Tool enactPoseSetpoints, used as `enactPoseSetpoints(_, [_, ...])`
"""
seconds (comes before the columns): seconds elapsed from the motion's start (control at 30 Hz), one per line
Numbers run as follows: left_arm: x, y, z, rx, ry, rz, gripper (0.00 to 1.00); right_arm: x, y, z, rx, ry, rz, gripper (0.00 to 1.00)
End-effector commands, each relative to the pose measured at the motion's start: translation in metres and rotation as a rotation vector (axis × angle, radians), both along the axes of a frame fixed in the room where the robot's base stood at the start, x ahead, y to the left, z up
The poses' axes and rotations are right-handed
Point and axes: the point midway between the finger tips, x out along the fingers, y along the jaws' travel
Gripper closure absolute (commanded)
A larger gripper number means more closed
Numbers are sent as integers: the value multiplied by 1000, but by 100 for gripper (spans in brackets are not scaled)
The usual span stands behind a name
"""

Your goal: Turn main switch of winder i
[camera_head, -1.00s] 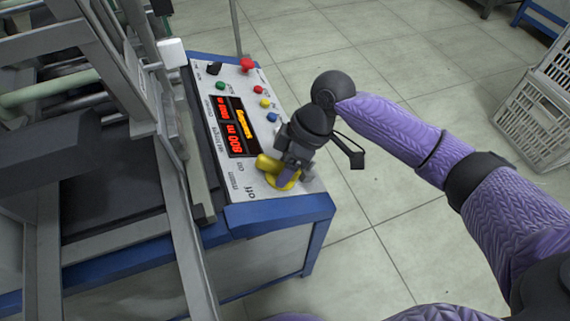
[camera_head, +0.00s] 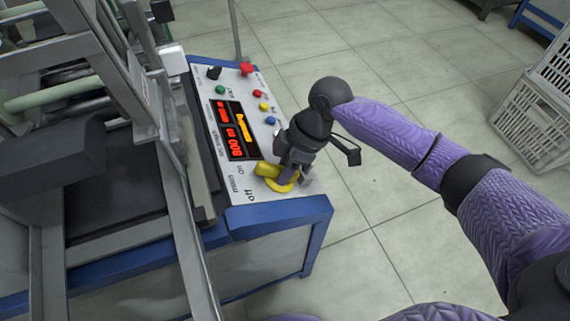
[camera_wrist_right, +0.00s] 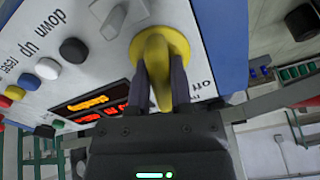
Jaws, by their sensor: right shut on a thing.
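The yellow main switch (camera_head: 270,172) sits at the near end of the winder's white control panel (camera_head: 240,189), beside the printed "on" and "off" labels. In the right wrist view the switch (camera_wrist_right: 158,47) is a yellow disc with a raised handle. My right gripper (camera_head: 288,177) is at the switch. In the right wrist view its two dark fingers (camera_wrist_right: 159,82) stand on either side of the yellow handle, shut on it. The fingers and hand hide part of the switch in the head view. My left gripper does not show.
The panel also holds a lit red and yellow display (camera_head: 233,130), several coloured buttons, a red knob (camera_head: 246,69) and a black selector (camera_head: 214,72). The grey machine frame (camera_head: 190,230) stands left. A white crate (camera_head: 532,118) stands far right on open tiled floor.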

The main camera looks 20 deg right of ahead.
Motion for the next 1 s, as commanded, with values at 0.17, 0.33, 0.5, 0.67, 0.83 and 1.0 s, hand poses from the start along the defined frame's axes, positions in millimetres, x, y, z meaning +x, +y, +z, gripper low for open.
enactPoseSetpoints(0.17, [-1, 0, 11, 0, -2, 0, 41, 0, 0, 3, 3, -68, 143, 100])
enactPoseSetpoints(0.33, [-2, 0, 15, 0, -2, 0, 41, 0, 1, 2, 6, -137, 289, 100])
enactPoseSetpoints(0.5, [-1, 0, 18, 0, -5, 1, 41, -1, 0, 1, 8, -203, 433, 100])
enactPoseSetpoints(0.67, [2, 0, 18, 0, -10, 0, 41, -1, 0, 1, 10, -258, 554, 100])
enactPoseSetpoints(0.83, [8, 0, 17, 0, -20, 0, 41, -1, 0, 1, 11, -307, 659, 100])
enactPoseSetpoints(1.0, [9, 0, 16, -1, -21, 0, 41, -1, 0, 0, 13, -343, 734, 100])
